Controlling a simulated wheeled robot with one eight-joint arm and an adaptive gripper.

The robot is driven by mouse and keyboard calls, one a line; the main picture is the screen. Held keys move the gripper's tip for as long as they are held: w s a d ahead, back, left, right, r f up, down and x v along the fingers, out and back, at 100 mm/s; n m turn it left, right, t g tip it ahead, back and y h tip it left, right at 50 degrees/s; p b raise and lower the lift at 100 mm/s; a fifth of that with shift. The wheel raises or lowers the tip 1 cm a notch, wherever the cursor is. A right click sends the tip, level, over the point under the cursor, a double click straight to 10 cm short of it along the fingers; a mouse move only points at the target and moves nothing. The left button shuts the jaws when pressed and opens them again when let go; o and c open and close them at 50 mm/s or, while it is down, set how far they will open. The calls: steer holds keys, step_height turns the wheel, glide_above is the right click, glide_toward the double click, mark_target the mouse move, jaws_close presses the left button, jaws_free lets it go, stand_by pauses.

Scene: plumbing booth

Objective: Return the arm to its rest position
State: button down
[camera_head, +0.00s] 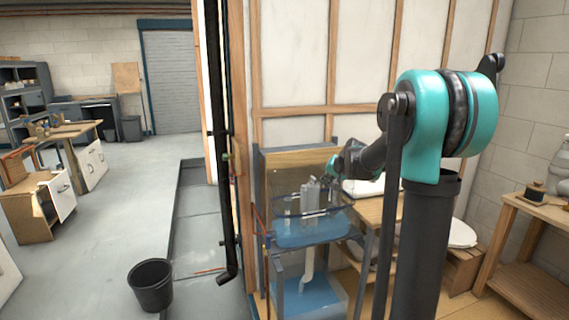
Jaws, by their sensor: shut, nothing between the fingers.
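My arm rises at the right of the head view, with a teal joint at the top. Its forearm reaches away and to the left, towards the blue sink basin (312,234). My gripper (333,184) is small and dark at the far end of the arm, above the right rear part of the basin, close to the grey faucet (311,192). I cannot tell whether it touches the faucet. Its fingers are hard to make out at this distance, but it appears shut with nothing held.
A black drain pipe (219,150) runs down the wooden stud wall left of the basin. A black bucket (151,284) stands on the floor. The left floor is largely open.

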steer(key=s+d+f+n+g+h, duration=0.1)
steer(key=s+f, duration=0.5)
steer(key=s, duration=0.7)
steer(key=s+d+f+n+g+h, duration=0.1)
steer(key=s+f, duration=0.5)
steer(key=s, duration=0.8)
steer(key=s+d+f+n+g+h, duration=0.1)
steer(key=s+f, duration=0.5)
steer(key=s, duration=0.7)
steer(key=shift+s+d+n+g+h, duration=0.3)
steer(key=shift+n+g+h, duration=0.1)
steer(key=shift+n+g, duration=0.2)
